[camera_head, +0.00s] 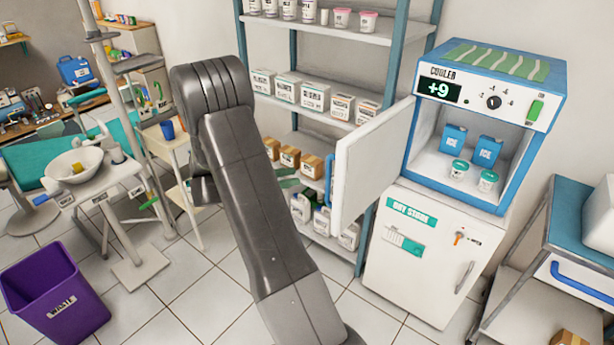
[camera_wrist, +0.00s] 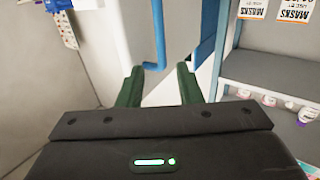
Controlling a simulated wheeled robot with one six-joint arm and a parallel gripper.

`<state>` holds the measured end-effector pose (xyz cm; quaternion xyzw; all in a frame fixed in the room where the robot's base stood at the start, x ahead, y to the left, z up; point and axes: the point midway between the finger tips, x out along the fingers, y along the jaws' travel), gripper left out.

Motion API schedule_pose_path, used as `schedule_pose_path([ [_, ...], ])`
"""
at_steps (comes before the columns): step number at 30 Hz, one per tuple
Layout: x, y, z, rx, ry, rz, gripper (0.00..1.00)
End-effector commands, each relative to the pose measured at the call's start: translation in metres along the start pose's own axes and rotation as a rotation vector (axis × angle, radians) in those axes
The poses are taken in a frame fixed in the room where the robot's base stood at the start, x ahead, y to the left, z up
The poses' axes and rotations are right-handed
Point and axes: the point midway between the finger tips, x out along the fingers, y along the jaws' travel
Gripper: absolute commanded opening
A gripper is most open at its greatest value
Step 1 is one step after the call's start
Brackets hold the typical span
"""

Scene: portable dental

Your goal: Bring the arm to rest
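My arm rises across the middle of the head view and bends over near the top. In the wrist view my gripper (camera_wrist: 160,85) shows two green fingers standing apart, with nothing between them. Beyond the fingers is the cooler's open door with its blue handle (camera_wrist: 158,45). In the head view the cooler (camera_head: 490,120) has its white door (camera_head: 370,165) swung open to the left. Its display reads +9. Two blue jugs and two white tubs with green lids stand inside. The gripper's fingers are not clear in the head view.
The cooler stands on a white dry store cabinet (camera_head: 425,250). Shelves (camera_head: 330,32) with boxes and tubs stand behind my arm. A cart (camera_head: 580,240) is at the right. A purple waste bin (camera_head: 60,300) and a basin (camera_head: 78,165) are at the left. Tiled floor lies open between.

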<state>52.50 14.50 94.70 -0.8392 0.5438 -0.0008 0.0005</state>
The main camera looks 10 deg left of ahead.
Motion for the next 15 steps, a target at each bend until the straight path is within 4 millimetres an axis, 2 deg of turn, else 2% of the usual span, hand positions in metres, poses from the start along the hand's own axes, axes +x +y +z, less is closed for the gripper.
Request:
schedule_pose_path([
  [3, -0.013, 0.000, 0.001, 0.001, 0.000, -0.001, 0.32],
  [6, -0.018, 0.000, 0.000, 0.001, 0.000, 0.000, 0.32],
  [15, -0.019, 0.000, 0.000, 0.000, 0.000, 0.000, 0.32],
])
